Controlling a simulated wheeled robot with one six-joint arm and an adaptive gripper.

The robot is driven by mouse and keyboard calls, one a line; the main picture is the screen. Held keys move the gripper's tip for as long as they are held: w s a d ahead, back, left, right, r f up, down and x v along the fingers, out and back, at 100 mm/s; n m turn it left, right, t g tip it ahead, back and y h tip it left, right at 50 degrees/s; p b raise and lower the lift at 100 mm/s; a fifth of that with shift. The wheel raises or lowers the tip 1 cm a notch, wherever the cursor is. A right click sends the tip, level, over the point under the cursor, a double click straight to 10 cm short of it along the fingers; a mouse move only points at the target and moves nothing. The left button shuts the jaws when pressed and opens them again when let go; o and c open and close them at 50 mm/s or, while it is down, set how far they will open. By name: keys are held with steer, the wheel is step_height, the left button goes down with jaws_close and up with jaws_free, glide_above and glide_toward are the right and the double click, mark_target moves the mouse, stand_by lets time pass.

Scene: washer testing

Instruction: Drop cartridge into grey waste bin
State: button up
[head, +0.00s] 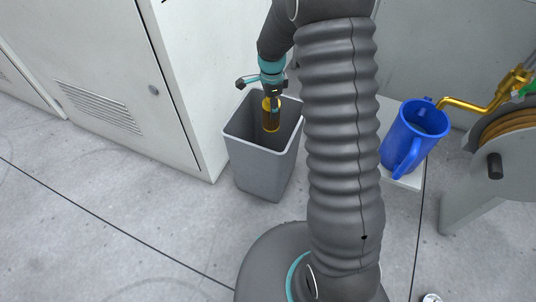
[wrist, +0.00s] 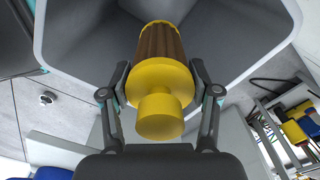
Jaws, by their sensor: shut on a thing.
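The cartridge (wrist: 160,75) is brown and pleated with yellow end caps. My gripper (wrist: 160,92) is shut on it, with one finger on each side of its body in the wrist view. In the head view my gripper (head: 271,98) holds the cartridge (head: 271,118) pointing down over the open mouth of the grey waste bin (head: 262,172). The cartridge's lower part appears within the bin's rim outline. The bin also fills the upper middle of the wrist view (wrist: 235,50). Its right side in the head view is partly hidden by my arm.
A white cabinet (head: 185,80) stands close to the left of the bin. A blue jug (head: 412,135) sits on a white ledge at the right, under a brass tap (head: 490,98). A hose reel (head: 505,130) is at the far right. Open concrete floor (head: 100,210) lies in front.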

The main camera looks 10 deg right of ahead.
steer(key=o, duration=1.4)
steer(key=shift+c, duration=0.2)
steer(key=shift+f, duration=0.1)
step_height(320, 180, up, 12)
steer(key=shift+r, duration=0.1)
